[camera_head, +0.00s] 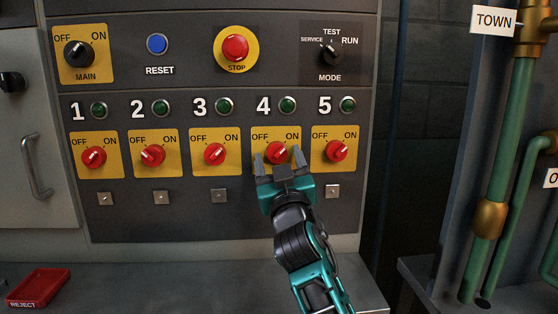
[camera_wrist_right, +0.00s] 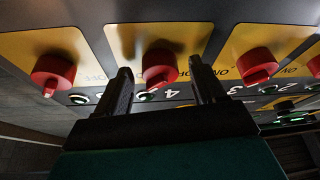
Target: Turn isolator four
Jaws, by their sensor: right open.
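The isolator four knob (camera_head: 277,152) is a red rotary knob on a yellow OFF/ON plate, under the number 4 and a dark green lamp (camera_head: 287,105). My right gripper (camera_head: 278,158) is open in front of that plate, with one finger on each side of the knob. In the right wrist view, which looks at the panel upside down, the four knob (camera_wrist_right: 160,70) sits between the spread fingers of my right gripper (camera_wrist_right: 160,72). Gaps show on both sides of the knob there. I cannot make out its exact pointer angle. My left gripper is not in view.
Similar red knobs stand close by: three (camera_head: 214,153) to the left and five (camera_head: 337,151) to the right. Above are the yellow-backed STOP button (camera_head: 235,48) and MODE switch (camera_head: 331,54). A red REJECT tray (camera_head: 38,287) lies at lower left. Green pipes (camera_head: 508,150) stand at right.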

